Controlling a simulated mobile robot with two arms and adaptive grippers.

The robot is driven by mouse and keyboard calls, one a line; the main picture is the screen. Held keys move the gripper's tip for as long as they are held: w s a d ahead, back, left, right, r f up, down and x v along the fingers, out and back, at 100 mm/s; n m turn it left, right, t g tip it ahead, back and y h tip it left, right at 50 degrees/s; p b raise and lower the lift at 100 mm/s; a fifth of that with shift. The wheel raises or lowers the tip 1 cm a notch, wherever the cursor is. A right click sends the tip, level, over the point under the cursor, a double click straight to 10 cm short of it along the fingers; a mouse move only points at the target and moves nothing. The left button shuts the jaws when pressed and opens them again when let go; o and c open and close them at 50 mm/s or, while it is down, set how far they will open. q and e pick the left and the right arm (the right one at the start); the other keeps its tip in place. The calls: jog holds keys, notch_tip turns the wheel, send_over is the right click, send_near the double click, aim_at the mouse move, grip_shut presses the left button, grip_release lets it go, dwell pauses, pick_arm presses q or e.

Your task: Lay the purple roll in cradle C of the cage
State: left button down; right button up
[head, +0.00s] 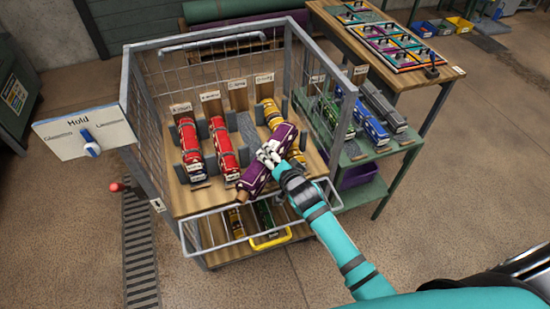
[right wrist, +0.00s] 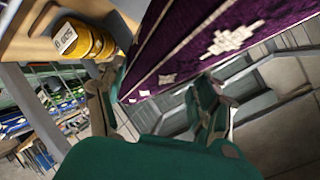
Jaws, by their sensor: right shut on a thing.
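The purple roll (head: 253,177) has a pale pattern and is tilted diagonally across the front of the wire cage (head: 160,204). My right gripper (head: 268,154) is shut on it near its middle. In the right wrist view, the purple roll (right wrist: 205,45) fills the top, just beyond my right gripper's fingers (right wrist: 155,105). Cradle C (head: 246,127) shows a bare grey bed behind the roll; its front part is hidden by the roll. Red rolls lie in the two cradles to its left. A yellow roll (head: 271,112) lies in the cradle to its right, partly hidden. My left gripper is not in view.
Upright dividers separate the cradles. A low wire front rail (head: 217,246) spans the cage front, with rolls on a shelf below. A green side shelf (head: 352,150) with blue and grey rolls stands right.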

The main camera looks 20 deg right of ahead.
jog(key=shift+r, duration=0.1)
jog(key=shift+f+b, duration=0.35)
jog(key=shift+f, duration=0.25)
jog(key=o, duration=1.7)
